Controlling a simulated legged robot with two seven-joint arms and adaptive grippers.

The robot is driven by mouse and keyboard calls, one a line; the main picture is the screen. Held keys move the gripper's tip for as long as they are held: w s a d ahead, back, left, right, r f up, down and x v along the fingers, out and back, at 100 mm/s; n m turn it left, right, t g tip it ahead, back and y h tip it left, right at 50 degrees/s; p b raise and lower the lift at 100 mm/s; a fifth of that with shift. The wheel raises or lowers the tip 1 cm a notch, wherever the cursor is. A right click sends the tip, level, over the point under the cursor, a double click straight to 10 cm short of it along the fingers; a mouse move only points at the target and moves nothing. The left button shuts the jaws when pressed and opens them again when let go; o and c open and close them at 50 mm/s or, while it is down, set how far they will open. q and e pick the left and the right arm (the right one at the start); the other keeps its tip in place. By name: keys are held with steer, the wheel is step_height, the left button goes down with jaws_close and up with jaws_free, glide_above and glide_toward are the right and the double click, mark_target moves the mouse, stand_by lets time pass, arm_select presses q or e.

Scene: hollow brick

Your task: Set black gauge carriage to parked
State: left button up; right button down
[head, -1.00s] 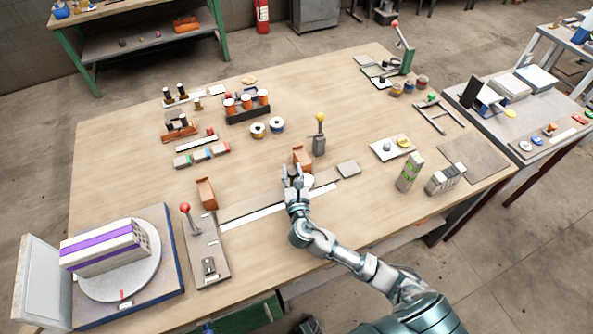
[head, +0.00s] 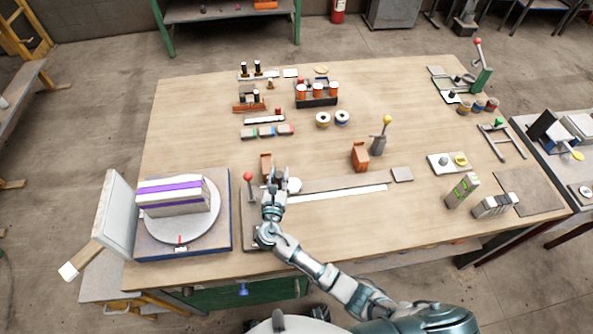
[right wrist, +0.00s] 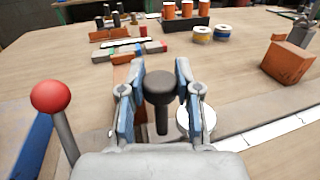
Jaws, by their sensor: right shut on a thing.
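The black gauge carriage shows as a black round knob on a stem (right wrist: 160,88) in the right wrist view. My right gripper (head: 275,176) is shut on this knob, with a finger on each side, at the left end of the long rail (head: 345,192). A white round dial (right wrist: 194,120) sits just right of the fingers. An orange-brown block (head: 266,163) stands just behind the gripper at this end, partly hidden by the fingers in the wrist view. Another orange-brown block (head: 360,156) stands toward the right end. The carriage's base is mostly hidden. My left gripper is not in view.
A red-knobbed lever (head: 248,177) stands close to the gripper's left. Further left is a turntable (head: 214,222) bearing a purple-striped brick. A yellow-knobbed lever (head: 378,143) stands behind the right block. The table front right of my arm is clear.

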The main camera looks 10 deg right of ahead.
steer(key=shift+a+r, duration=0.2)
steer(key=shift+a, duration=0.05)
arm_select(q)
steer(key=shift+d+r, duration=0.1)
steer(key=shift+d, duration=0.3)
arm_select(e)
steer(key=shift+d, duration=0.1)
steer(key=c, duration=0.8)
jaws_free()
steer(key=shift+a, duration=0.3)
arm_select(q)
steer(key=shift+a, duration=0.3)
arm_select(e)
steer(key=shift+a, duration=0.15)
steer(key=shift+f, duration=0.1)
